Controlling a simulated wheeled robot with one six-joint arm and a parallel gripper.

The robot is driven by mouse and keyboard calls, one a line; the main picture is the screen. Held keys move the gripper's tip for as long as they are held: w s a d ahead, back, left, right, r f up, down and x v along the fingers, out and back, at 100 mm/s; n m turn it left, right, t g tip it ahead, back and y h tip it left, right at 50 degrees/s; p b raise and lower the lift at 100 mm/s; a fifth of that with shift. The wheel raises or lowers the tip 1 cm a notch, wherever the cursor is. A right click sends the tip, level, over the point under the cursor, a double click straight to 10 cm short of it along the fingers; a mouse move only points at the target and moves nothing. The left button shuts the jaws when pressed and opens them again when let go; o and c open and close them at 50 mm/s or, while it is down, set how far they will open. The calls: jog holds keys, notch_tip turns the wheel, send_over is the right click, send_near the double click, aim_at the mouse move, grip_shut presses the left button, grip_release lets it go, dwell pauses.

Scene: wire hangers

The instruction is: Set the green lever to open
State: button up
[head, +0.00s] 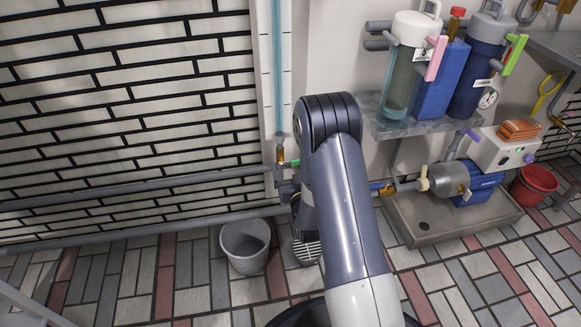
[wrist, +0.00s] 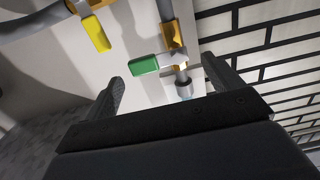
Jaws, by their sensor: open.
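The green lever (wrist: 145,64) sits on a brass valve (wrist: 173,36) in the wrist view. It sticks out to the left, roughly crosswise to the valve's pipe. In the head view a small part of the green lever (head: 295,162) shows beside the brass fitting, at the left edge of my arm. My gripper (wrist: 162,70) is open and empty, with one dark finger on each side of the lever's place in the picture. Whether the fingers are level with the lever in depth, I cannot tell.
A yellow lever (wrist: 97,33) on another brass valve is close by on the left. A clear upright tube (head: 278,70) runs above the green lever's valve. Grey wall pipes (head: 150,187), a grey bucket (head: 246,246) and a filter shelf (head: 415,123) surround the spot.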

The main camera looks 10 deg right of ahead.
jog(key=shift+w, duration=1)
jog(key=c, duration=1)
